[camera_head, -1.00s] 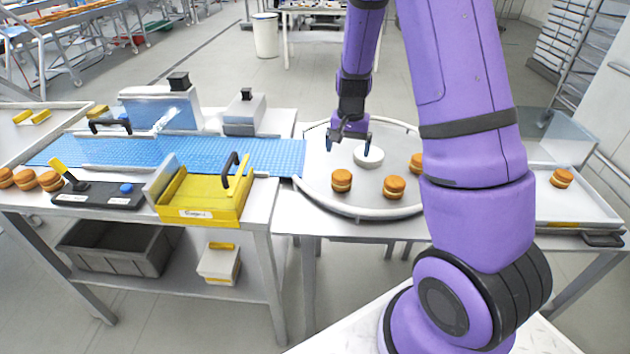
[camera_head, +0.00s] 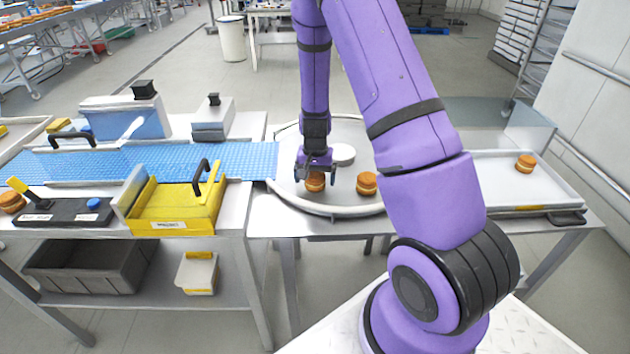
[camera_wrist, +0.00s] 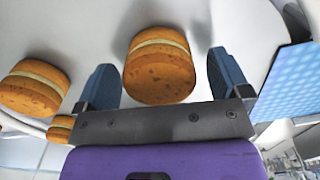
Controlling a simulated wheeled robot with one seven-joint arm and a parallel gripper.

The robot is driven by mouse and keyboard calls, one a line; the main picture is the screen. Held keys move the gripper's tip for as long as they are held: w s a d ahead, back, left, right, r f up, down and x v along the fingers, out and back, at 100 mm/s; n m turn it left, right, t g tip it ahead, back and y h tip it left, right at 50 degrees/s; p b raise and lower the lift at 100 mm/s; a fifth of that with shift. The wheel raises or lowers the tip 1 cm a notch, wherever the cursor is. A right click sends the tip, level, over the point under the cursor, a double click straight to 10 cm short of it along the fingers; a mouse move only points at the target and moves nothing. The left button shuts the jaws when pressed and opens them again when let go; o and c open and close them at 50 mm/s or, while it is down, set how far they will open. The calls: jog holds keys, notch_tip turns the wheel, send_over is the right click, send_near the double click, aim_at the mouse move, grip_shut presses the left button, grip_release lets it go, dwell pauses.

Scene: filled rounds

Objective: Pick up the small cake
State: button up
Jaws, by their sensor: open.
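A small cake (camera_head: 314,182), two orange-brown rounds with a pale filling, sits on the round white table (camera_head: 330,208). My gripper (camera_head: 315,178) is over this cake, with its fingers to either side. In the wrist view the same cake (camera_wrist: 160,66) shows between the two blue fingers of my open gripper (camera_wrist: 166,80), with a gap on each side. A second cake (camera_head: 366,184) sits to the right on the round table. In the wrist view another cake (camera_wrist: 33,88) shows at the left, and a smaller one (camera_wrist: 60,128) partly behind my gripper.
A white disc (camera_head: 342,154) stands at the middle of the round table. The blue belt (camera_head: 200,160) ends at its left edge, with a yellow tray (camera_head: 177,206) in front. A white tray (camera_head: 490,190) at the right holds one cake (camera_head: 525,163).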

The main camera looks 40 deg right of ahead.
jog(key=shift+f, duration=0.1)
jog(key=shift+c, duration=0.4)
jog(key=c, duration=0.7)
jog(key=shift+o, duration=0.2)
